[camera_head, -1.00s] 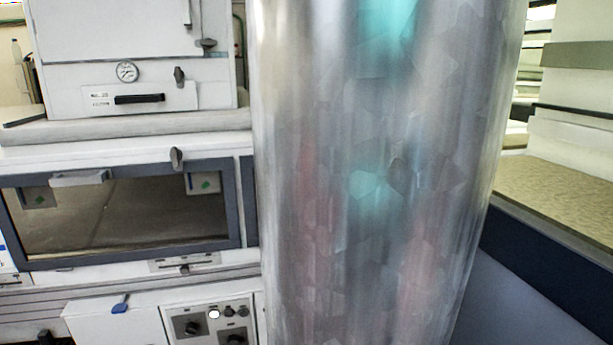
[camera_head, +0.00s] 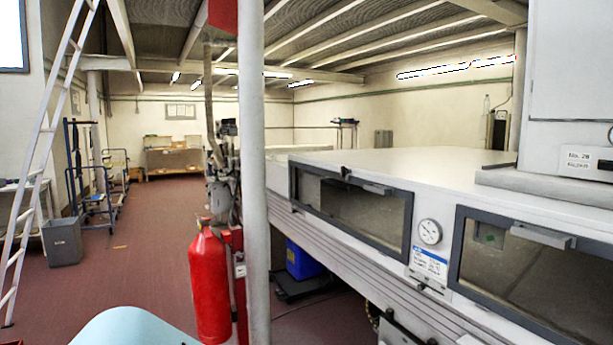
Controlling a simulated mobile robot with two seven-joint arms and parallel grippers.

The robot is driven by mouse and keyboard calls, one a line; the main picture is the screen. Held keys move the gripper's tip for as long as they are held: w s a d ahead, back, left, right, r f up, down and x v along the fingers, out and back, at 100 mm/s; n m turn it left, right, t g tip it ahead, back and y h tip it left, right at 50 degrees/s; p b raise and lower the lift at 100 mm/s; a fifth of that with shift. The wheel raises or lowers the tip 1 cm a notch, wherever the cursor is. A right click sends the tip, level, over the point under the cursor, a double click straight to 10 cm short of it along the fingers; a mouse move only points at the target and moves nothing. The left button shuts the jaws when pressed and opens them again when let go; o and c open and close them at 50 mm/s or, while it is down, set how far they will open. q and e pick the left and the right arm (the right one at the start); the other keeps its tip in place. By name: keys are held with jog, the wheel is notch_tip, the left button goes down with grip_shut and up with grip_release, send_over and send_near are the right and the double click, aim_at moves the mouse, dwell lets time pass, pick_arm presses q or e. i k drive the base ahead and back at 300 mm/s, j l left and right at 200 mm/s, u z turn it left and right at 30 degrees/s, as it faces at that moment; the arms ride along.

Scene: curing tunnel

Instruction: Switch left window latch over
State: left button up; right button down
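The long white curing tunnel (camera_head: 430,165) runs along the right side of the head view. Its left window (camera_head: 350,212) is a dark-framed pane in the near side, with a pale handle at its top edge. A small dark latch (camera_head: 345,172) sits at the top edge of this window's frame; its exact turn is too small to tell. A second window (camera_head: 540,272) lies further right, cut by the picture edge, with a grey handle (camera_head: 543,236). Neither of my grippers is in view.
A grey post (camera_head: 253,150) stands left of the tunnel, with a red cylinder (camera_head: 210,285) beside it. A round gauge (camera_head: 429,232) sits between the windows. A white ladder (camera_head: 45,150) leans at far left. Open red floor (camera_head: 140,255) lies at left. A light blue rounded surface shows at the bottom.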

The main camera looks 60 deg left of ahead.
aim_at(344, 171)
jog(key=u, duration=1.9)
jog(key=i+j+u, duration=0.15)
jog(key=i+j, duration=0.35)
jog(key=i, duration=0.15)
jog(key=i+z, duration=0.45)
jog(key=i+j+z, duration=0.25)
jog(key=i+z, duration=0.15)
jog(key=i, duration=0.25)
jog(key=i+z, duration=0.35)
jog(key=i, duration=0.3)
